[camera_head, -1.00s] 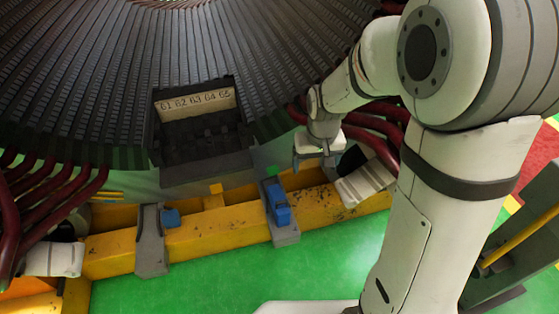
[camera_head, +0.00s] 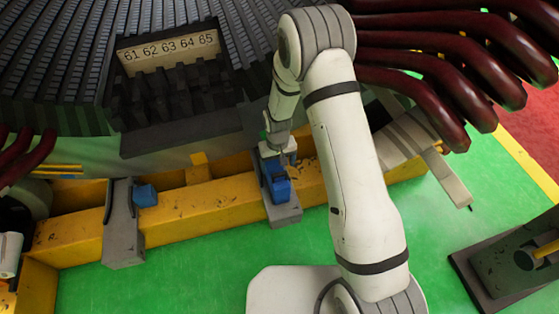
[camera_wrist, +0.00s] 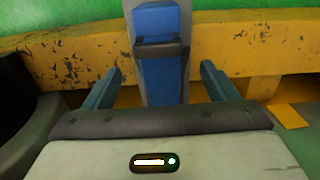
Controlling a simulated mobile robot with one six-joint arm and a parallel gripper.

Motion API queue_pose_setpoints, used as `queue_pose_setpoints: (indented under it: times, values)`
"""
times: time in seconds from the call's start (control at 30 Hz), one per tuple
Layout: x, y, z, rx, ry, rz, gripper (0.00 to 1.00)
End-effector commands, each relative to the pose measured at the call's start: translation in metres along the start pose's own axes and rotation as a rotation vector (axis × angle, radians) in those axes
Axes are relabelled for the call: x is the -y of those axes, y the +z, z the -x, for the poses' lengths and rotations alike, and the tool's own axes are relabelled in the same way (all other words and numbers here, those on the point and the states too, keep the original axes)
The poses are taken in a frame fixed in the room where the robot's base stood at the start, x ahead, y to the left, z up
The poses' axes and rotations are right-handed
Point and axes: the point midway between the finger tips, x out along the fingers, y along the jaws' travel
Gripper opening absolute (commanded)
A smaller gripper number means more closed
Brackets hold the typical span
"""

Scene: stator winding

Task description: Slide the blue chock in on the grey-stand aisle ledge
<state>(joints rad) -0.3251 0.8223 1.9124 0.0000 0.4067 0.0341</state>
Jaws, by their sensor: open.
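A long blue chock (camera_head: 277,182) lies on the right-hand grey ledge (camera_head: 284,213), which crosses the yellow beam. My gripper (camera_head: 278,153) is at the chock's far end, close above it. In the wrist view the chock (camera_wrist: 161,78) runs between the two open fingers of my gripper (camera_wrist: 160,86), with a gap on each side. A dark crossbar lies across the chock there. Whether the fingers reach down to the chock's level is unclear. The chock's lower end is hidden behind the gripper body.
The yellow beam (camera_head: 235,204) runs under the stator. A left grey ledge (camera_head: 122,222) carries a short blue block (camera_head: 145,195). The numbered plate (camera_head: 168,47) marks slots 61 to 65. Dark red cables hang at right. A grey stand (camera_head: 520,260) is at lower right. Green floor lies in front.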

Motion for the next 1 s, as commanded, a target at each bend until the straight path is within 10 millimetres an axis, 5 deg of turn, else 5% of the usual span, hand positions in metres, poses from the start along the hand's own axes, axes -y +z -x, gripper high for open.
queue_pose_setpoints:
  times: [0.37,1.0]
  values:
    - [-0.002,0.000,-0.002,0.000,0.000,-0.004,0.80]
    - [-0.003,0.000,-0.076,0.000,0.001,-0.007,0.80]
